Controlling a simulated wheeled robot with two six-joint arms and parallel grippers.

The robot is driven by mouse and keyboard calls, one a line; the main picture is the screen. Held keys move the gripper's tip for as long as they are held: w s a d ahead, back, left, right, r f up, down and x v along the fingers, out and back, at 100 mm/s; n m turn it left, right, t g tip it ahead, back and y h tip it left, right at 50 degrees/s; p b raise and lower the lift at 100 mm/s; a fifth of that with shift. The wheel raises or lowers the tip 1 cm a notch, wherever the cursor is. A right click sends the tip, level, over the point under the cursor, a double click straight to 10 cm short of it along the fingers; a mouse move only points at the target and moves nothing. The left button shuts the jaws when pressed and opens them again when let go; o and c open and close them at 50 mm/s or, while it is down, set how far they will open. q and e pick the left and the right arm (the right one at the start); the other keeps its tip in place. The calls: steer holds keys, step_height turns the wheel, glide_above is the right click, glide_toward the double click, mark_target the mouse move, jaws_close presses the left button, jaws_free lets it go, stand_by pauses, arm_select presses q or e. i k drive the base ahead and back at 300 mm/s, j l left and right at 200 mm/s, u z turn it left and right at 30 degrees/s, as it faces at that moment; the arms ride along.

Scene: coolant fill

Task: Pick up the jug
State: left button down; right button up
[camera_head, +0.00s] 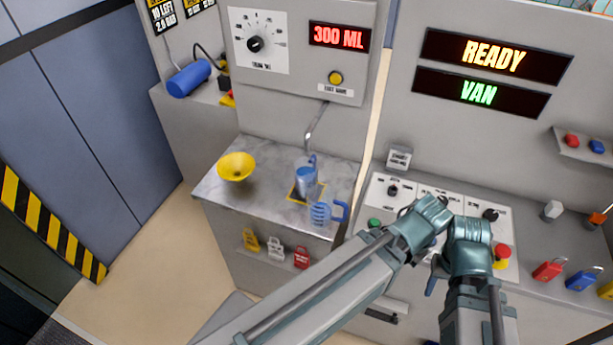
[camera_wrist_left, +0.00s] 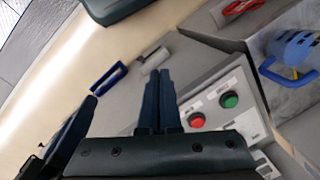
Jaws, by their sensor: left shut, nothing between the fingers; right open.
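A clear blue jug (camera_head: 321,213) with a blue handle on its right stands at the front edge of the marble-topped counter (camera_head: 270,205). It also shows at the right of the left wrist view (camera_wrist_left: 296,46), its handle toward me. A second blue vessel (camera_head: 306,180) stands behind it under a spout, on a yellow-marked spot. My left gripper (camera_wrist_left: 158,100) is shut and empty, apart from the jug; my own arm hides it in the head view. My right gripper (camera_head: 432,287) is open and apart from the jug, largely hidden by my arm.
A yellow funnel (camera_head: 236,167) stands left of the jug. The metal spout (camera_head: 316,125) hangs above the counter. Yellow, white and red tags (camera_head: 301,257) hang on the counter's front. A control panel with buttons and knobs (camera_head: 393,190) is to the right. The left floor is clear.

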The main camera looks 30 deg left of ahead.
mark_target(305, 169)
steer(key=k+j+z, duration=0.1)
steer(key=j, duration=0.35)
steer(key=k+j+z, duration=0.15)
steer(key=j, duration=0.3)
steer(key=j+z, duration=0.1)
steer(key=j, duration=0.35)
steer(key=k+j+z, duration=0.1)
steer(key=j, duration=0.3)
steer(key=k+j+z, duration=0.1)
steer(key=k+j, duration=0.15)
steer(key=j, duration=0.15)
steer(key=k+j+z, duration=0.15)
steer(key=j, duration=0.25)
steer(key=i, duration=0.35)
